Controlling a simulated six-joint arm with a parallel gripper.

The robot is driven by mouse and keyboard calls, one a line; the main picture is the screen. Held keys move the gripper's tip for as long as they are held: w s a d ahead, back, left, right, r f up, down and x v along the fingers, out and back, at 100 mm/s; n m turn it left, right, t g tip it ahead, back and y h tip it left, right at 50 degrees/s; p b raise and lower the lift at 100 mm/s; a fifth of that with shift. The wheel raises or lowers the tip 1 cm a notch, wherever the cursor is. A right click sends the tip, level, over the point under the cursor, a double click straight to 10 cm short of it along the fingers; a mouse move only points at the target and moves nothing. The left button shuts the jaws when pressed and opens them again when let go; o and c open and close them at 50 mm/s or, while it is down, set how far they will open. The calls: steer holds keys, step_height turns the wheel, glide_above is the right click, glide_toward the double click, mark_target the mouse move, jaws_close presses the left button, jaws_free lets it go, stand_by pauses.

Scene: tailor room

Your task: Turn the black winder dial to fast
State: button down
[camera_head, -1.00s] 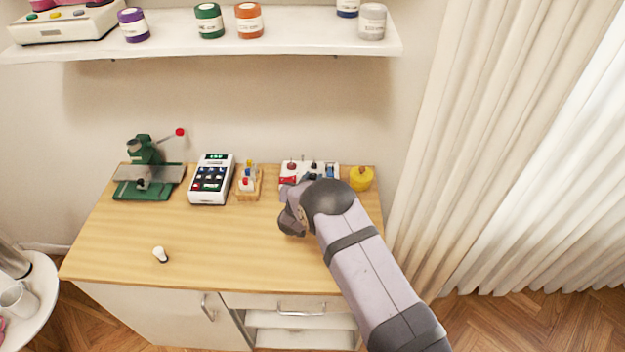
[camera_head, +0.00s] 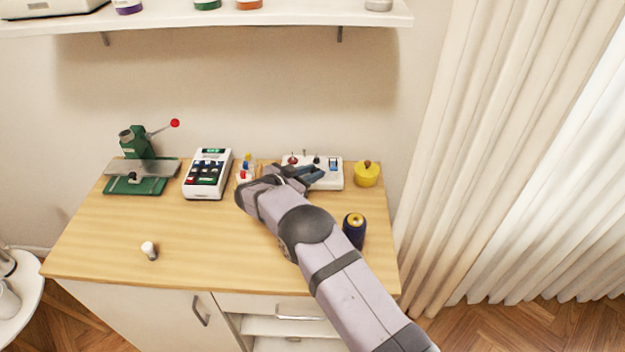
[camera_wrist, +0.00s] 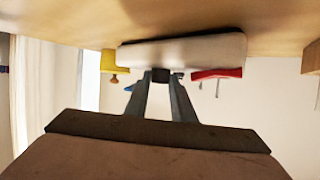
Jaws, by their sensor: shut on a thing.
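A white control panel (camera_head: 335,183) stands at the back of the wooden bench. It also shows upside down in the wrist view (camera_wrist: 205,50). My gripper (camera_head: 316,176) reaches the panel's front from the left. In the wrist view my two fingers (camera_wrist: 162,82) are shut on a small black dial (camera_wrist: 162,74) at the panel. In the head view my gripper covers that dial, and its setting and any markings cannot be read. A red part (camera_wrist: 217,73) of the panel sits beside the fingers.
A yellow pot (camera_head: 367,176) stands right of the panel. A dark can (camera_head: 354,228) stands close to my forearm. A wooden holder, a white keypad device (camera_head: 207,175) and a green press (camera_head: 137,185) are on the left. A white knob-like piece (camera_head: 149,249) lies in front.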

steer(key=shift+w+a+f+m+g+h+b, duration=0.15)
steer(key=shift+m+g+h+b, duration=0.45)
steer(key=shift+b, duration=1.85)
steer(key=shift+r+m+h+b, duration=0.25)
steer(key=shift+m+h+b, duration=0.15)
steer(key=shift+b, duration=0.75)
steer(key=c, duration=1.5)
jaws_free()
steer(key=shift+s+a+r, duration=0.1)
steer(key=shift+s+a, duration=0.2)
steer(key=shift+a, duration=0.05)
steer(key=shift+b+v, duration=0.45)
steer(key=shift+v, duration=2.7)
steer(key=shift+r, duration=0.15)
